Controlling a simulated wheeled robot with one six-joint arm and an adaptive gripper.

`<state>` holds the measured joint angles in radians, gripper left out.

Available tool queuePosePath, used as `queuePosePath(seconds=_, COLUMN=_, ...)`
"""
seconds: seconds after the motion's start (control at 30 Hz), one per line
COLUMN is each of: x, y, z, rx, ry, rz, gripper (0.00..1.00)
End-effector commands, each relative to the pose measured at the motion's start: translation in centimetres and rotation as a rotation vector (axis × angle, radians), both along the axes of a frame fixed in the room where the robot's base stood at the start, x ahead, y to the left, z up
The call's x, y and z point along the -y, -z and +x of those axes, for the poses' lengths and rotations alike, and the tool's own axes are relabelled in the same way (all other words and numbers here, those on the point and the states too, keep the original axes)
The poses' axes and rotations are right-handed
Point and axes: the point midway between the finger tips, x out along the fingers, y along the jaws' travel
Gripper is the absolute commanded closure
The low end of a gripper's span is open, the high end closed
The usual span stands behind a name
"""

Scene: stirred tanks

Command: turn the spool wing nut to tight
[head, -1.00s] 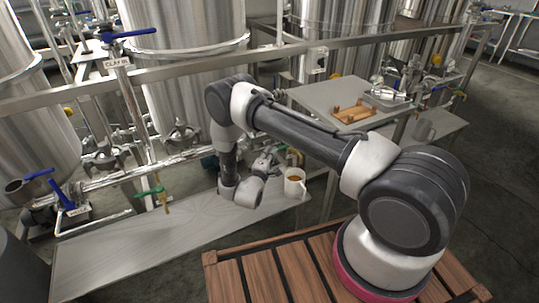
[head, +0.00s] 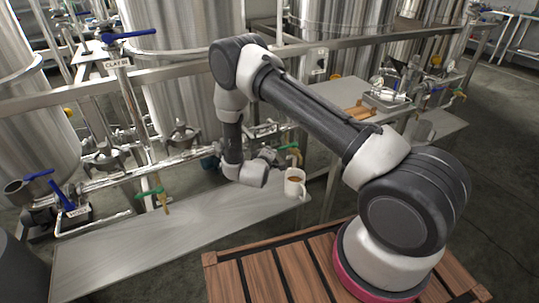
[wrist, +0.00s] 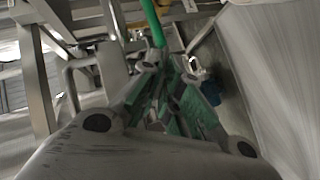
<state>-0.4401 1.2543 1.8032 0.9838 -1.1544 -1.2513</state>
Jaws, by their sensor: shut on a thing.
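My gripper (head: 272,156) is at the pipework behind the steel bench, left of and above a white mug. In the wrist view its green-padded fingers (wrist: 170,100) are closed around a small grey metal piece (wrist: 155,117), which I take as the spool wing nut. The fingers hide most of it, and its angle cannot be read. In the head view the wing nut is hidden by my wrist and fingers.
The white mug (head: 295,184) with brown contents stands close to my gripper. A green-handled valve (head: 150,192) and a blue-handled valve (head: 68,203) are at left. A wooden piece (head: 358,111) lies on the upper table. The steel bench (head: 150,245) is largely clear.

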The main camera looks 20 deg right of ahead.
Motion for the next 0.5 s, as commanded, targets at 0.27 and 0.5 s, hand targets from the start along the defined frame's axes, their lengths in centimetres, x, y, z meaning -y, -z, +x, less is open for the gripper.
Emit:
queuePosePath(seconds=0.27, x=0.47, y=-0.59, z=0.3, rx=-0.045, ry=0.003, rz=0.258, gripper=1.0)
queuePosePath(seconds=0.5, x=0.82, y=-0.76, z=0.33, rx=-0.09, ry=0.002, rz=0.481, gripper=1.0)
